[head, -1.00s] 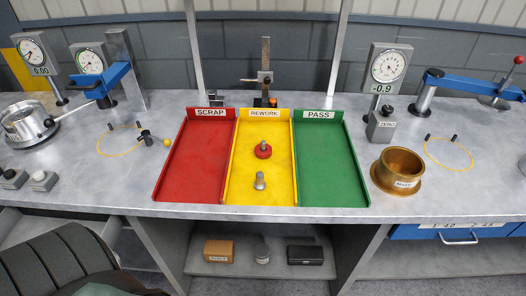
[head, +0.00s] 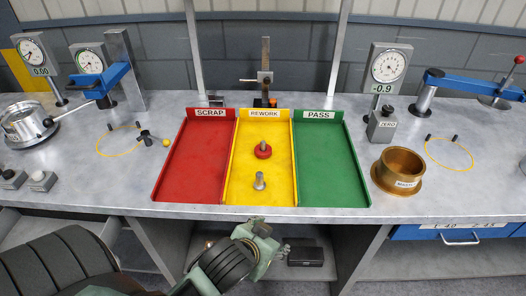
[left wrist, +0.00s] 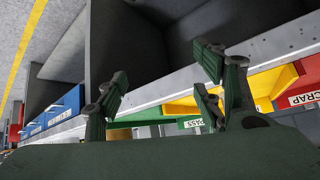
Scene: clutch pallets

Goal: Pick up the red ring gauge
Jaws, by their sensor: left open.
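The red ring gauge (head: 263,151) sits in the yellow REWORK tray (head: 240,186), a red ring around the base of a grey upright piece. A plain grey plug-like piece (head: 259,181) stands in front of it in the same tray. My left gripper (head: 265,236) is in front of the bench's front edge, nearer to me than the tray and apart from the ring gauge. Its green fingers show spread and empty in the left wrist view (left wrist: 160,88). The ring gauge cannot be made out in that view. My right gripper is not in view.
The red SCRAP tray (head: 190,190) and green PASS tray (head: 338,190) flank the yellow one. A bronze ring (head: 397,170) stands right of them. Dial gauges (head: 389,66) and a blue-armed fixture (head: 470,83) stand behind. A shelf with a black box (head: 305,256) lies below.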

